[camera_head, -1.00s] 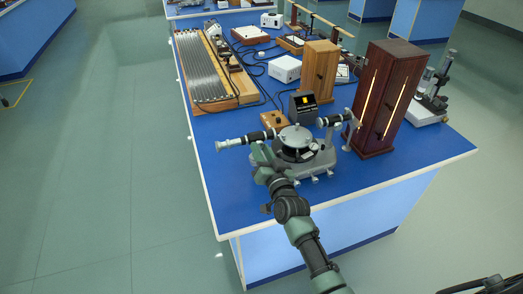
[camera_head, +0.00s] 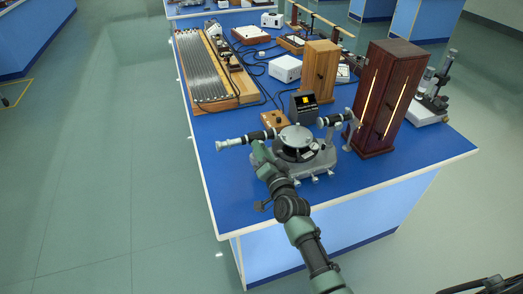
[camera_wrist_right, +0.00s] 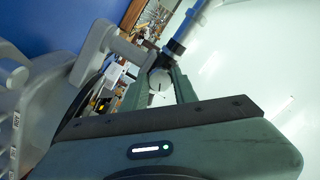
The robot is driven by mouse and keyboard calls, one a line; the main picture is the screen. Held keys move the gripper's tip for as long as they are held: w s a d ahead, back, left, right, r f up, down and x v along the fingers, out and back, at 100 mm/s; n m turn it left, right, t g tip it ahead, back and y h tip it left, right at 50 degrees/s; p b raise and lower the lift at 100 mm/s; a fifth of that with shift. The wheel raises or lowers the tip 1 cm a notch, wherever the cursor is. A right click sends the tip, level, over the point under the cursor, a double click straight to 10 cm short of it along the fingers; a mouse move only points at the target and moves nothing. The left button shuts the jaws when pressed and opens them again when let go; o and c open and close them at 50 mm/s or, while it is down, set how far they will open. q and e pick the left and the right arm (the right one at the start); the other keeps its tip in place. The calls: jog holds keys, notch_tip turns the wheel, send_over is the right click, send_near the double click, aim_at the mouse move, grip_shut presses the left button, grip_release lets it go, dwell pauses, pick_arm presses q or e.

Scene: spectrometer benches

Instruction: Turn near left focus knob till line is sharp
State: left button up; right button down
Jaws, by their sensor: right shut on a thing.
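The spectrometer (camera_head: 297,153) stands near the front corner of the blue bench, with a round table in its middle. Its telescope tube (camera_head: 232,142) points left, and its other tube (camera_head: 333,120) points to the right and back. My right gripper (camera_head: 258,150) reaches up from the front to the telescope's near side. In the right wrist view its fingers (camera_wrist_right: 161,84) are shut on a small pale round knob (camera_wrist_right: 160,77) with a dark mark. A small dark box (camera_head: 303,105) with a lit yellow screen stands behind the spectrometer; the line's sharpness is too small to tell. My left gripper is not in view.
A dark wooden cabinet (camera_head: 376,112) with two glowing slits stands close to the right. A lighter wooden box (camera_head: 319,72) and a ridged board (camera_head: 205,75) stand farther back. The bench's left front edge is close to the telescope; open floor lies left.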

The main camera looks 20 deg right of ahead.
jog(key=c, duration=1.1)
grip_release()
jog(key=shift+s, duration=0.1)
jog(key=s+b, duration=0.1)
jog(key=s, duration=0.6)
jog(key=shift+s+d, duration=0.15)
jog(key=shift+s, duration=0.2)
